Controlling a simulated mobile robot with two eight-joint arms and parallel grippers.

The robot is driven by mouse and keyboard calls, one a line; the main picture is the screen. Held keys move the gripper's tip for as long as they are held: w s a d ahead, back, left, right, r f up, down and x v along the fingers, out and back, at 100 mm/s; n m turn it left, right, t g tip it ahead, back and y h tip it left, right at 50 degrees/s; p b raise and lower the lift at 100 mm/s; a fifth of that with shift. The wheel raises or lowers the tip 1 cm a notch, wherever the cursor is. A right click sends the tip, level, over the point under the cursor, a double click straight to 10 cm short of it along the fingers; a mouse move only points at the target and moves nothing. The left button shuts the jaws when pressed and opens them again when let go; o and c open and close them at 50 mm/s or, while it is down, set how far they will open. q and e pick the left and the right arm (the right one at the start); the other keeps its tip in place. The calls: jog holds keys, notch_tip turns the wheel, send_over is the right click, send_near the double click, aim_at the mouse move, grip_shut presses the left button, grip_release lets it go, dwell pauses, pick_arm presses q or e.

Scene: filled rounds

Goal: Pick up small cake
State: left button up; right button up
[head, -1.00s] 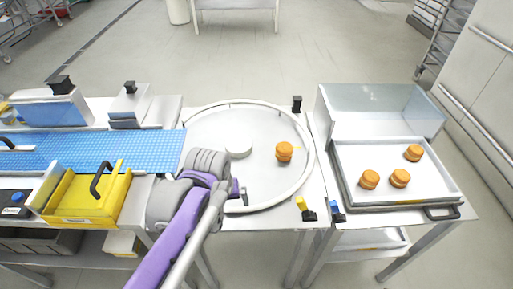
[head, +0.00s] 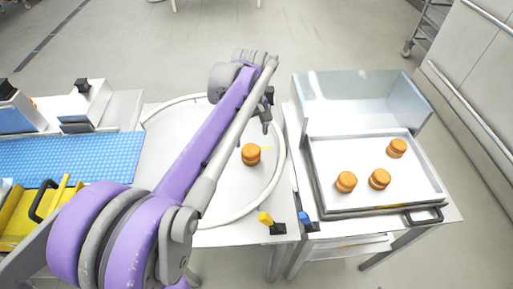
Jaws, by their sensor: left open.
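A small round orange-brown cake (head: 251,154) sits on the round white turntable (head: 222,205). My left gripper (head: 266,118) is above and just behind that cake, pointing down, open and apart from it. My left arm crosses the turntable and hides much of its left and middle. Three more small cakes lie apart on the metal tray (head: 326,190) at the right: a front left one (head: 346,182), a middle one (head: 380,179) and a back right one (head: 397,148). My right gripper is not in view.
A blue conveyor belt (head: 80,157) and a yellow bin (head: 18,226) are at the left. Small yellow (head: 266,219) and blue (head: 305,218) fittings sit between turntable and tray. The floor behind is mostly clear.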

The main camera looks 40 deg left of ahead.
aim_at(251, 150)
pick_arm(q)
jog(key=f, duration=0.1)
jog(key=s+f, duration=0.1)
jog(key=f, duration=0.1)
jog(key=shift+f, duration=0.15)
jog(key=shift+w+f, duration=0.15)
jog(key=shift+f, duration=1.25)
jog(key=shift+w+f, duration=0.15)
jog(key=shift+f, duration=1.2)
jog(key=c, duration=0.8)
